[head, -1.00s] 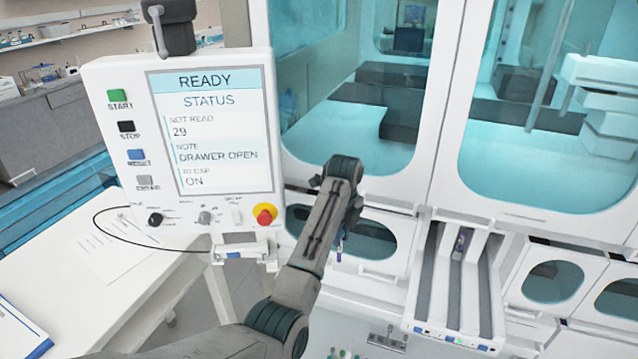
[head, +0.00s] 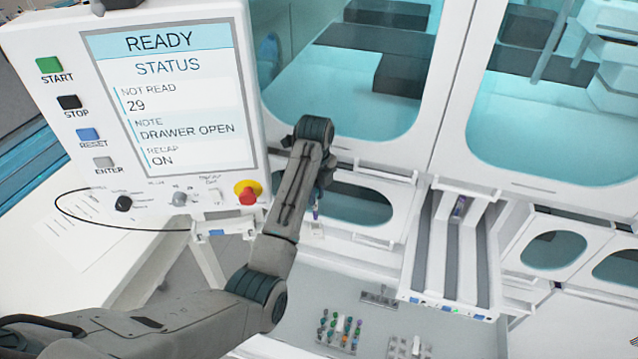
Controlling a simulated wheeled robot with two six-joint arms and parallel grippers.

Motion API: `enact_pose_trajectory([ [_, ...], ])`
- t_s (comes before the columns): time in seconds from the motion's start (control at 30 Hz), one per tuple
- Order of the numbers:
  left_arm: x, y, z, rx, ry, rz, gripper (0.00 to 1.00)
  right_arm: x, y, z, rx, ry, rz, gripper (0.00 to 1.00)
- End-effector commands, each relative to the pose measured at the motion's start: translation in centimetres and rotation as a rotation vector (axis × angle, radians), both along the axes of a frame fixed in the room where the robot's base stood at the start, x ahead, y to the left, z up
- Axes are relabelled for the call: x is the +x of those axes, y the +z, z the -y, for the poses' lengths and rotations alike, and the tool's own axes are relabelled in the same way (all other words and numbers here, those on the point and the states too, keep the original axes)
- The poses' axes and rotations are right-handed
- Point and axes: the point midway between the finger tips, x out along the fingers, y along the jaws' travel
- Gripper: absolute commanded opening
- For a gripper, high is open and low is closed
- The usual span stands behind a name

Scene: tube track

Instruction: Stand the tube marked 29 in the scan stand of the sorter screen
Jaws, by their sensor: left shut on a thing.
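The sorter screen (head: 175,95) stands at the left and reads READY, NOT READ 29, DRAWER OPEN and RECAP ON. A small white bracket (head: 215,232) sticks out below it; I cannot tell whether it is the scan stand. My left arm reaches up from the lower left. My left gripper (head: 318,203) is right of the screen's lower edge, mostly hidden behind its own arm. It is shut on a thin tube (head: 316,214) whose small purplish-blue part shows below it. Its number cannot be read. My right gripper is not in view.
An open drawer (head: 429,250) with grey lanes juts out at the right, one dark tube (head: 460,207) in it. Below are a rack of several coloured-cap tubes (head: 340,331), a second rack (head: 408,348) and a grey block (head: 380,297). A red emergency button (head: 247,192) and a cable are near the screen.

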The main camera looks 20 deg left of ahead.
Motion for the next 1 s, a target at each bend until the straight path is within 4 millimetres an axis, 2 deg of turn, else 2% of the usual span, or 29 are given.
enact_pose_trajectory([
  [0.23,-0.60,-0.67,0.03,-0.001,-0.005,0.000,0.05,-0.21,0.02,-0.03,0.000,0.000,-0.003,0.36],
  [1.0,-0.63,-0.99,0.06,-0.001,-0.005,0.000,0.05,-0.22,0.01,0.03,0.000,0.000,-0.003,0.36],
])
